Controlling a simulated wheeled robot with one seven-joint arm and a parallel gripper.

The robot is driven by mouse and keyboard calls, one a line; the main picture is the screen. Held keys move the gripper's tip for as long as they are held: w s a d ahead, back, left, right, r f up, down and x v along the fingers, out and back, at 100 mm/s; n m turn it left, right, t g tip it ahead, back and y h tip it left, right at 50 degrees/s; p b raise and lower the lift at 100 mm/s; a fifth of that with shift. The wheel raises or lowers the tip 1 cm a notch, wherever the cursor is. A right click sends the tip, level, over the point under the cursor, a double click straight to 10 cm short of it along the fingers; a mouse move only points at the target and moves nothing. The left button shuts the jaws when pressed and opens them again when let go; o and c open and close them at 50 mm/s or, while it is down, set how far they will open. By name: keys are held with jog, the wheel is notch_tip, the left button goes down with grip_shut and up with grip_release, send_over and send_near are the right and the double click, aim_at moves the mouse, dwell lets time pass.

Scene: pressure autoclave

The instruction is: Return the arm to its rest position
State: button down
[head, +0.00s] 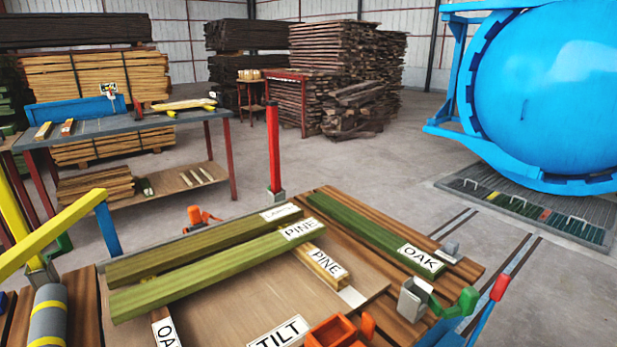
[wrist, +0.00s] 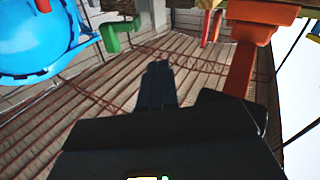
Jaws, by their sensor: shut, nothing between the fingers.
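My gripper (wrist: 158,72) shows in the wrist view as dark fingers close together, shut with nothing between them. It points towards a corrugated wall or roof surface (wrist: 90,105), clear of any object near its tips. My arm and gripper do not show in the head view.
In the head view a workbench (head: 375,275) carries labelled timbers, including an oak one (head: 370,230). A blue autoclave (head: 545,85) stands at back right, a side table (head: 115,125) at left. Green (wrist: 115,35) and orange (wrist: 250,50) parts hang near the top of the wrist view.

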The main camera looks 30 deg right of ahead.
jog(key=s+a+r+n+g+y+p, duration=0.2)
jog(key=s+a+r+y, duration=0.6)
jog(key=s+a+r, duration=0.4)
jog(key=a+r+n+p, duration=0.1)
jog(key=a+r+p, duration=0.1)
jog(key=a+r, duration=0.2)
jog(key=shift+s+a+r+n, duration=0.15)
jog(key=shift+s+r+n, duration=0.1)
jog(key=shift+n, duration=0.15)
